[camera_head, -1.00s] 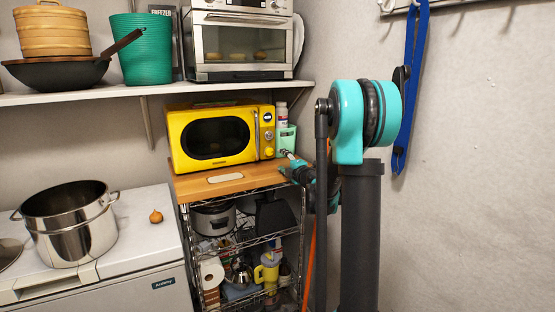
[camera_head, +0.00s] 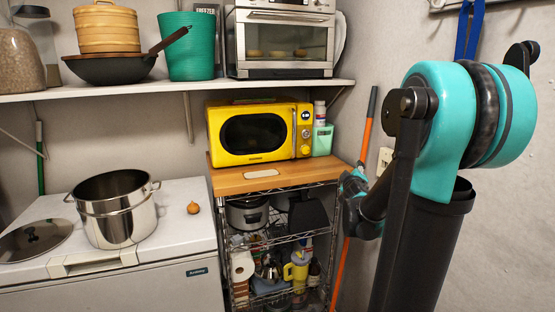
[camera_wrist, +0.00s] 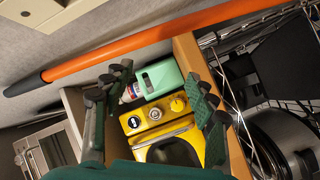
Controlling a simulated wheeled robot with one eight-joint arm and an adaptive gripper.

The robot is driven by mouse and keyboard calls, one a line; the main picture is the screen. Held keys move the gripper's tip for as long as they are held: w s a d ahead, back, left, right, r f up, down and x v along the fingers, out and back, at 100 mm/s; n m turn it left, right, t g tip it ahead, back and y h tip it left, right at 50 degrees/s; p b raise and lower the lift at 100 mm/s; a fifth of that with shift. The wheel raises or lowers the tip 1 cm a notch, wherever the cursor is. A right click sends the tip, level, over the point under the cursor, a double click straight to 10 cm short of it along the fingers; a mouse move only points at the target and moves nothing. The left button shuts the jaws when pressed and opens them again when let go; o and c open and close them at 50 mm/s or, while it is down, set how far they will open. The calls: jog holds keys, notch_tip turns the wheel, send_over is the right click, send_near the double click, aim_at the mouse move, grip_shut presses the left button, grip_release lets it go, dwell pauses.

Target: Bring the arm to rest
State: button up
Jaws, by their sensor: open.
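My arm fills the right side of the head view, with a large turquoise joint (camera_head: 445,130) on top and a dark column below. Its far teal end (camera_head: 360,205) hangs right of the wire rack, apart from it; the fingers are not clear there. In the wrist view my gripper (camera_wrist: 157,97) has its two dark fingers spread wide with nothing held between them. Beyond the fingers show the yellow microwave (camera_wrist: 155,122) and a mint-green holder (camera_wrist: 160,80).
The yellow microwave (camera_head: 258,132) stands on the wooden top (camera_head: 270,178) of a wire rack (camera_head: 280,240). An orange pole (camera_head: 352,225) leans on the wall behind my arm. A white freezer (camera_head: 130,285) with a steel pot (camera_head: 115,215) stands left. Blue strap (camera_head: 470,35) hangs at right.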

jog(key=s+a+f+m+g+y, duration=0.1)
jog(key=s+a+f+m+g, duration=0.1)
jog(key=s+f, duration=0.5)
jog(key=s+a+f+m+g+y, duration=0.1)
jog(key=s+a+f+m+g, duration=0.2)
jog(key=s, duration=1.2)
jog(key=s+a+f+m+g+y, duration=0.2)
jog(key=s+a+f+m+g, duration=0.1)
jog(key=s+f+g, duration=0.4)
jog(key=s+a+f, duration=0.1)
jog(key=s+f, duration=0.2)
jog(key=f, duration=0.3)
jog(key=shift+s+a, duration=0.25)
jog(key=shift+s, duration=0.15)
jog(key=shift+c, duration=0.6)
